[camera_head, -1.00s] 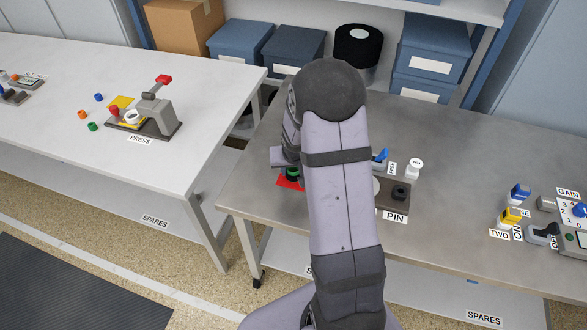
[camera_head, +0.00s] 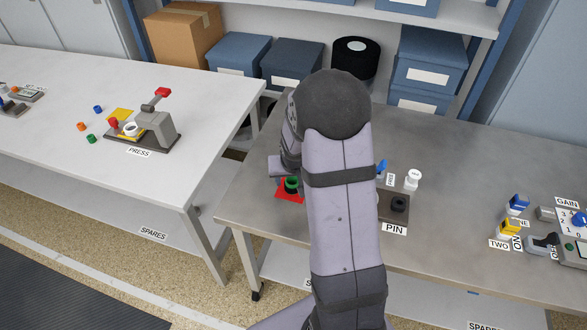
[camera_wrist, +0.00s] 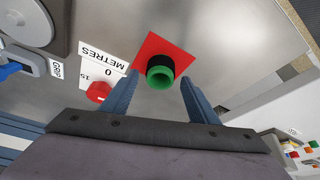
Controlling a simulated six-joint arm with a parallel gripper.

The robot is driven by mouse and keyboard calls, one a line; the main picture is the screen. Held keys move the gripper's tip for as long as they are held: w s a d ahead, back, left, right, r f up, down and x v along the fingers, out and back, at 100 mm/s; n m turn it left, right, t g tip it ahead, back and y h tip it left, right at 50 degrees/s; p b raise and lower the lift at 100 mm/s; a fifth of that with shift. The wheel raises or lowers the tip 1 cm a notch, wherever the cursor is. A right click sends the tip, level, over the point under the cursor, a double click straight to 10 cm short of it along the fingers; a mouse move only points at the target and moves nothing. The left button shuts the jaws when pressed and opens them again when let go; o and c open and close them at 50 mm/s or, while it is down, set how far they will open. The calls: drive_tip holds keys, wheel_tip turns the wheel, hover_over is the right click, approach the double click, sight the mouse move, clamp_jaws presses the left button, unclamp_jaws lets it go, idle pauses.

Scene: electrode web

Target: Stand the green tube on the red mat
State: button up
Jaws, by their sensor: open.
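The green tube (camera_wrist: 160,77) stands on the red mat (camera_wrist: 172,43) in the wrist view, its open green end facing the camera and a black band below it. My gripper (camera_wrist: 160,82) is open, with one blue-grey finger on each side of the tube and a visible gap to each. In the head view the green tube (camera_head: 292,184) shows on the red mat (camera_head: 284,196), at the left edge of my arm. My fingers are hidden there behind the arm.
A red knob (camera_wrist: 98,91) and a METRES label (camera_wrist: 103,55) lie left of the mat. The PIN block (camera_head: 397,206) and a white piece (camera_head: 413,179) are right of my arm. The grey table (camera_head: 248,207) is bare left of the mat.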

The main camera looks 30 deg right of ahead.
drive_tip(key=b+v, duration=0.1)
drive_tip(key=v, duration=0.8)
drive_tip(key=shift+r, duration=0.25)
drive_tip(key=s+a+f+n+g+y, duration=0.1)
drive_tip(key=s+a+n+g, duration=0.1)
drive_tip(key=s+a, duration=0.4)
drive_tip(key=s+a+f+n+g, duration=0.1)
drive_tip(key=s+a+n+g, duration=0.1)
drive_tip(key=s+a, duration=0.5)
drive_tip(key=s, duration=0.6)
drive_tip(key=shift+y+p, duration=0.35)
drive_tip(key=shift+y, duration=0.05)
